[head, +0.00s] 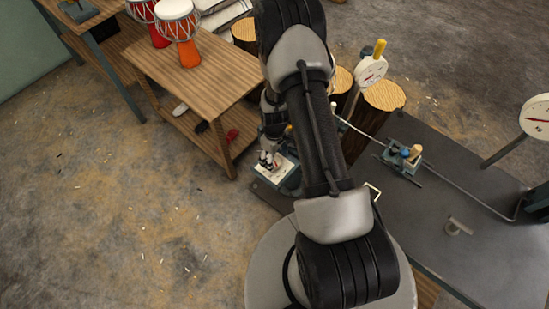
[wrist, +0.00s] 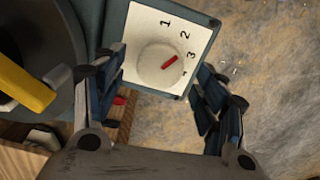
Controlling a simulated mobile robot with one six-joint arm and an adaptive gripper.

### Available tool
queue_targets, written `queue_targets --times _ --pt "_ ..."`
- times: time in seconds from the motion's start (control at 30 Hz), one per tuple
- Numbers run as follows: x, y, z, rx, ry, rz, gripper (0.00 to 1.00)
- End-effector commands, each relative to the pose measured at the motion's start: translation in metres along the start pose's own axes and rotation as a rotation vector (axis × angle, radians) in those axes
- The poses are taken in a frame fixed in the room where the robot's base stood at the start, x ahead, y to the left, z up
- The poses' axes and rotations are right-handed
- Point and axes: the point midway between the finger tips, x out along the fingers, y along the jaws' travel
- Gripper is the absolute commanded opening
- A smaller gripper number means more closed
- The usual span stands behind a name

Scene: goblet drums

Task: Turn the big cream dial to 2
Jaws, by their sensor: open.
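The big cream dial (wrist: 152,60) sits on a white panel (wrist: 140,25) marked 1 to 4 in the wrist view. Its red pointer mark slants up and right, seemingly towards the side between 2 and 3; its exact reading is hard to tell. My gripper (wrist: 160,66) is open, with one finger to the left of the dial and one to the right. I cannot tell whether either finger touches it. In the head view the white panel (head: 271,179) lies below my gripper (head: 268,160), which hides the dial there.
A dark bench (head: 440,210) extends right, carrying a blue-and-yellow fixture (head: 402,157) and a small grey knob (head: 458,227). A wooden table (head: 190,75) with goblet drums (head: 178,25) stands at upper left.

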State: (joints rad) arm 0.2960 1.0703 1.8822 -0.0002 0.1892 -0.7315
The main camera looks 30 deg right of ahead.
Motion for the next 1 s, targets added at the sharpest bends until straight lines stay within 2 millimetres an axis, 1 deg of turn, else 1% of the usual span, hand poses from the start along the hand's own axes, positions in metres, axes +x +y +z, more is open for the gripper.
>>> queue_targets --times 0.03,0.1,0.3,0.4,0.5,0.63,1.0 --pt "-0.012 0.001 -0.001 0.000 0.003 0.003 0.66" --pt "-0.028 0.001 -0.001 0.000 0.004 0.004 0.66" --pt "-0.070 0.001 -0.001 0.000 0.004 0.004 0.66" --pt "-0.085 0.001 -0.001 0.000 0.003 0.003 0.66" --pt "-0.096 0.001 -0.001 0.000 0.002 0.001 0.66" --pt "-0.102 0.000 0.000 0.000 0.001 0.001 0.66" --pt "-0.102 0.000 0.000 0.000 0.000 0.000 0.66"
